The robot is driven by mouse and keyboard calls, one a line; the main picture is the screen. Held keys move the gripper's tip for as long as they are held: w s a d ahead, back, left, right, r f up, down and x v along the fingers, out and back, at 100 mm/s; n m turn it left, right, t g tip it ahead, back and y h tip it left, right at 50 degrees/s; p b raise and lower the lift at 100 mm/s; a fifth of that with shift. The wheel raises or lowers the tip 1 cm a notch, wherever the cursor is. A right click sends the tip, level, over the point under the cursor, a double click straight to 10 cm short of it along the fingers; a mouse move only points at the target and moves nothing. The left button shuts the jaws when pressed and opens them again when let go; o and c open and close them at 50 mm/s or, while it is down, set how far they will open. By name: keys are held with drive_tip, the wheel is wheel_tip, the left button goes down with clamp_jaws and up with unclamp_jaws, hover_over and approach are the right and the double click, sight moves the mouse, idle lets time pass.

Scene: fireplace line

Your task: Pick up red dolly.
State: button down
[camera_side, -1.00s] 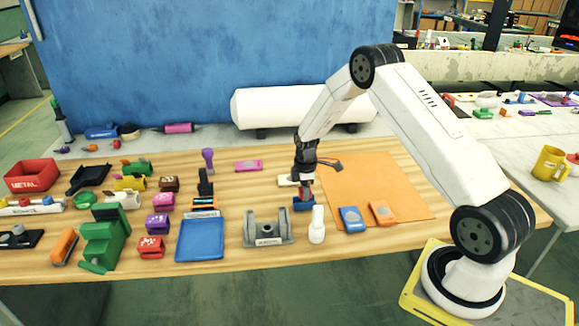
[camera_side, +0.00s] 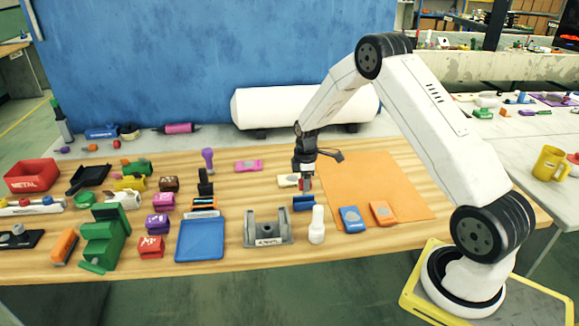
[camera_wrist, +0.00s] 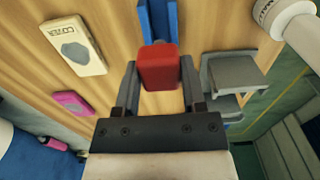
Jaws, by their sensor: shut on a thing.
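The red dolly (camera_wrist: 158,67) is a small rounded block between the two fingers of my gripper (camera_wrist: 158,72) in the wrist view. My gripper is shut on it. In the side view the dolly (camera_side: 306,185) shows as a small red patch under my gripper (camera_side: 305,180), just above a blue slotted holder (camera_side: 303,204). The holder also shows in the wrist view (camera_wrist: 157,18), partly covered by the dolly. Whether the dolly is fully clear of the holder I cannot tell.
A cream COVER plate (camera_wrist: 73,46) lies beside my gripper. A grey bracket (camera_side: 267,232) and a white cylinder (camera_side: 317,225) stand near the holder. Blue (camera_side: 351,219) and orange (camera_side: 382,212) blocks lie on the orange mat (camera_side: 375,175), which has free room behind them.

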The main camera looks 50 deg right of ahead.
drive_tip(key=shift+r, duration=1.8)
drive_tip(key=shift+a+r, duration=0.25)
drive_tip(key=shift+a, duration=0.5)
drive_tip(key=s+a+r+m, duration=0.3)
drive_tip(key=a+m, duration=0.1)
drive_tip(key=a, duration=0.5)
drive_tip(key=s+a+r+m, duration=0.3)
drive_tip(key=s+a+m, duration=0.1)
drive_tip(key=a, duration=0.6)
drive_tip(key=shift+m, duration=0.5)
